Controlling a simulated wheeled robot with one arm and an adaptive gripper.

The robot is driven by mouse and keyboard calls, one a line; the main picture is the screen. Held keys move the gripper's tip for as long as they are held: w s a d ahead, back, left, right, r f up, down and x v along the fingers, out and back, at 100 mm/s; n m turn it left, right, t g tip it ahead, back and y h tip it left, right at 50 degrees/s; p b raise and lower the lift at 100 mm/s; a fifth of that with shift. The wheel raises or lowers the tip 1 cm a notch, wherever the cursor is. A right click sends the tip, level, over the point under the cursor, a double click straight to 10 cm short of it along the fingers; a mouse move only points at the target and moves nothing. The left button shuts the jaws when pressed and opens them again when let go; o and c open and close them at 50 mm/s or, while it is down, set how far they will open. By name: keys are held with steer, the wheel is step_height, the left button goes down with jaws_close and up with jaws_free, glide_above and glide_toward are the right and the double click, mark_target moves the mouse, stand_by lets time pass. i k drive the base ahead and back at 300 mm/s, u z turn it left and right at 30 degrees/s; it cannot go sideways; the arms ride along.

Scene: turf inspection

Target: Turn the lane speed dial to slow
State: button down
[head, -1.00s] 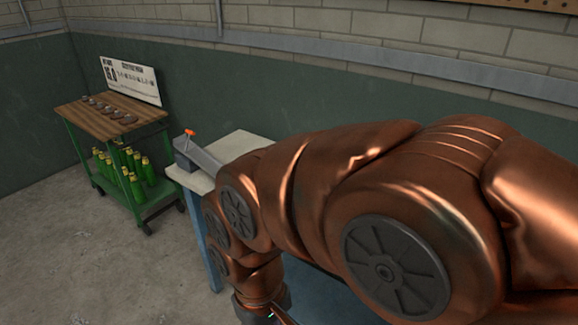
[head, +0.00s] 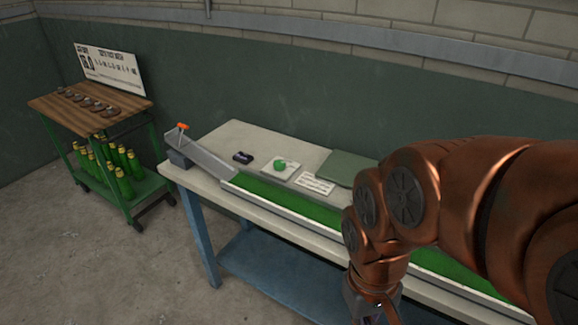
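A long green turf lane (head: 285,200) with pale edges runs along the front of a white-topped table (head: 240,133). A grey ramp (head: 205,155) with an orange-topped piece (head: 182,126) stands at its left end. I cannot make out a speed dial; my copper arm hides the right part of the table and lane. My gripper (head: 378,310) points down in front of the table, cut off by the bottom edge; its fingers do not show clearly.
On the table are a small dark object (head: 243,157), a green ball (head: 280,164) on a pale pad, a printed white card (head: 315,183) and a flat green item (head: 347,167). Left stands a green cart (head: 152,187) with discs and bottles. Floor between is clear.

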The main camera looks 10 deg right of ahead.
mark_target(279, 165)
steer(key=k, duration=0.6)
steer(key=z, duration=0.2)
steer(key=i, duration=0.75)
steer(key=u, duration=0.55)
steer(key=i, duration=0.6)
steer(key=u, duration=0.5)
